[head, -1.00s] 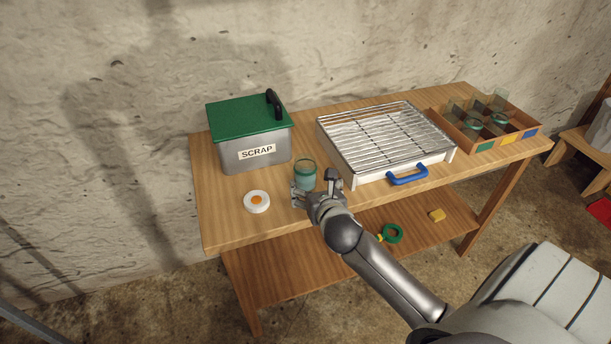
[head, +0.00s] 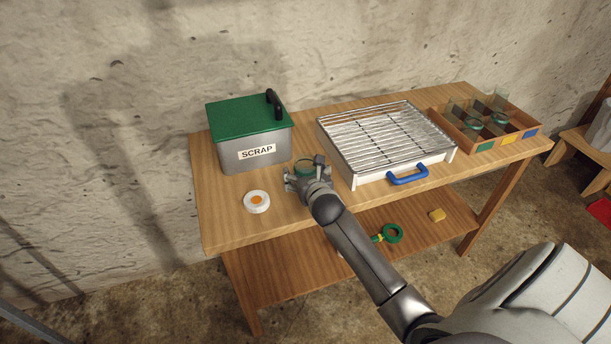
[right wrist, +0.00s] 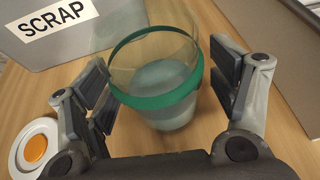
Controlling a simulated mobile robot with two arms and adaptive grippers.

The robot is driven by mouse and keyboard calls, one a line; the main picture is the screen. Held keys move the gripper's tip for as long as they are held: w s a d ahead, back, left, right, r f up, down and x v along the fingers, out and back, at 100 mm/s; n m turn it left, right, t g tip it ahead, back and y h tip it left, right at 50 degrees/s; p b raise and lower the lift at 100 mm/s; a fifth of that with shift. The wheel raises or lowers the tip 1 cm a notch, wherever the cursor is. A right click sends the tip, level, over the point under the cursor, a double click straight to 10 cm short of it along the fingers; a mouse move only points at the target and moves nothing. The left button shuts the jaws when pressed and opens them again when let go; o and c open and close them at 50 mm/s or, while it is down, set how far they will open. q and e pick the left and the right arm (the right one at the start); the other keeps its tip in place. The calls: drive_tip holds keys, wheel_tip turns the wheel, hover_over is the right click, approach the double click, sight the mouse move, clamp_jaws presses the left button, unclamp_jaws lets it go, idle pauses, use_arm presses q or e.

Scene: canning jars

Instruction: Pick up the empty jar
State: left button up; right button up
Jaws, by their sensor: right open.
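A glass jar with a green band (head: 304,167) stands on the wooden table in front of the scrap bin, mostly hidden by my right gripper in the head view. In the right wrist view the jar (right wrist: 163,85) looks clear above the band and pale bluish below; I cannot tell whether that is contents or tinted glass. My right gripper (head: 305,175) is open, with one finger on each side of the jar. In the right wrist view a small gap shows on the right side; on the left the finger looks very close to the band. My left gripper is not in view.
A grey scrap bin (head: 254,152) with a green lid stands behind the jar. A white disc with an orange centre (head: 256,202) lies at left. A metal rack (head: 378,140) with a blue handle is at right, then a wooden divided box (head: 459,133) holding jars.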

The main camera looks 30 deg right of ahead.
sight(308, 168)
drive_tip(key=c, duration=1.1)
drive_tip(key=shift+c, duration=0.7)
drive_tip(key=shift+r, duration=0.1)
drive_tip(key=shift+r, duration=0.55)
wheel_tip(308, 168, up, 2)
drive_tip(key=shift+s+r, duration=0.1)
drive_tip(key=shift+r, duration=0.15)
drive_tip(key=w+d+r+v, duration=0.1)
drive_tip(key=r+v, duration=0.2)
drive_tip(key=v, duration=1.3)
drive_tip(key=shift+s+r+p, duration=0.15)
drive_tip(key=shift+p, duration=0.15)
